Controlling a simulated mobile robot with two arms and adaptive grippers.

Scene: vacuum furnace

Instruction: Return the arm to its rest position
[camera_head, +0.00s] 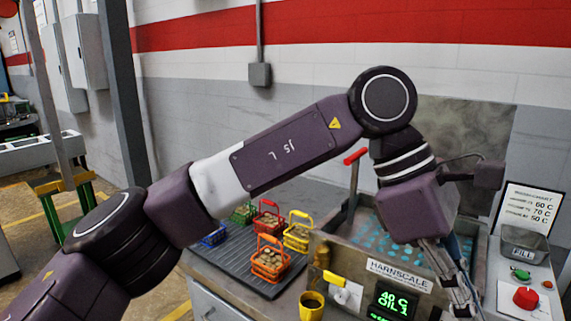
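My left arm (290,150) stretches from the lower left across the middle of the picture and bends down at the right. My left gripper (460,305) points down in front of the right part of the machine marked HARNSCALE (400,275). Its slim fingers overlap the machine's front in the picture, and I cannot tell whether they are open, shut or touching it. I see nothing clearly held. My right gripper is not in view.
Several coloured baskets, including an orange one (270,262) and a yellow one (298,232), stand on a dark ribbed tray (225,262). A red-handled lever (355,157) rises behind the machine. A yellow cup (311,306) stands in front. A red button (526,298) is at right.

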